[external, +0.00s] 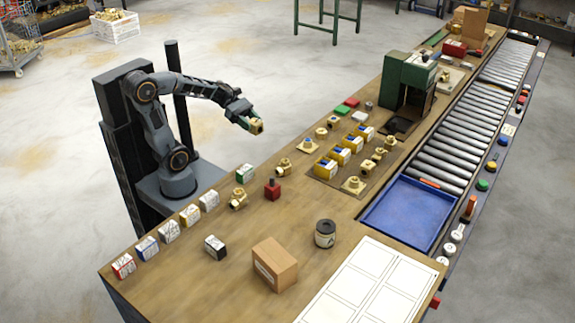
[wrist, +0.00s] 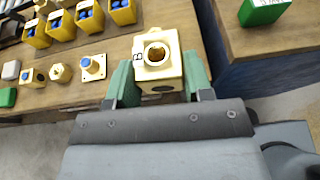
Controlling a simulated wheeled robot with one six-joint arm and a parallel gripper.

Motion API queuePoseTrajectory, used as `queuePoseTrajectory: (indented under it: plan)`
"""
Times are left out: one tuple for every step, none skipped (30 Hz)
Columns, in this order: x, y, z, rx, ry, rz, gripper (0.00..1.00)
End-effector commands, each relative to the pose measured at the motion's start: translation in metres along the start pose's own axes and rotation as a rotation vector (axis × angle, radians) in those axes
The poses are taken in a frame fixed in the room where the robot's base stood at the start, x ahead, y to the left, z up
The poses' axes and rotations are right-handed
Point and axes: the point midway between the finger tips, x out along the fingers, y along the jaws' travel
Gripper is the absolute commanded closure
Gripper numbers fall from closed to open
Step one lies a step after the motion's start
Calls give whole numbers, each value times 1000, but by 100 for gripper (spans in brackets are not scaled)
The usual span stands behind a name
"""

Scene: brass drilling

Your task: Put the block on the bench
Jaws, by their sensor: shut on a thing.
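My gripper (external: 246,118) is shut on a brass block (external: 257,127), held up in the air near the bench's left long edge. In the wrist view the block (wrist: 157,60) sits between the two green fingers, with a round hole in its facing side and a small dark mark at its left. The wooden bench (external: 185,278) runs diagonally through the external view. In the wrist view its top (wrist: 113,50) lies beyond the block. The block is apart from the bench; its exact height over it is hard to tell.
Brass fittings, yellow bins (external: 338,155) and a green machine (external: 405,80) occupy the bench's middle and far parts. Labelled blocks (external: 168,231) line the left edge. A red item (external: 272,189), a dark can (external: 325,233) and a cardboard box (external: 275,263) stand nearer. Bare wood lies between them.

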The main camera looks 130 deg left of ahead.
Motion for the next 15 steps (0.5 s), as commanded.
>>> queuePoseTrajectory:
  plan:
    - [2, -1, -2, -4, -2, 11, 98]
    - [4, -1, -5, -7, -3, 17, 98]
    - [7, 1, -8, -11, -3, 24, 98]
    - [10, 3, -9, -13, -2, 30, 98]
    - [13, 6, -10, -15, -3, 35, 98]
    - [18, 12, -12, -18, -2, 40, 98]
    - [23, 16, -13, -18, -2, 40, 98]
    - [28, 21, -15, -20, -1, 43, 98]
    - [36, 27, -16, -21, -2, 41, 98]
    - [42, 32, -17, -21, -1, 42, 98]
    - [49, 37, -18, -20, -2, 41, 98]
    - [57, 45, -20, -19, -1, 42, 98]
    - [63, 50, -21, -19, -1, 41, 98]
    - [69, 55, -22, -21, -1, 42, 98]
    - [76, 62, -23, -20, -1, 41, 98]
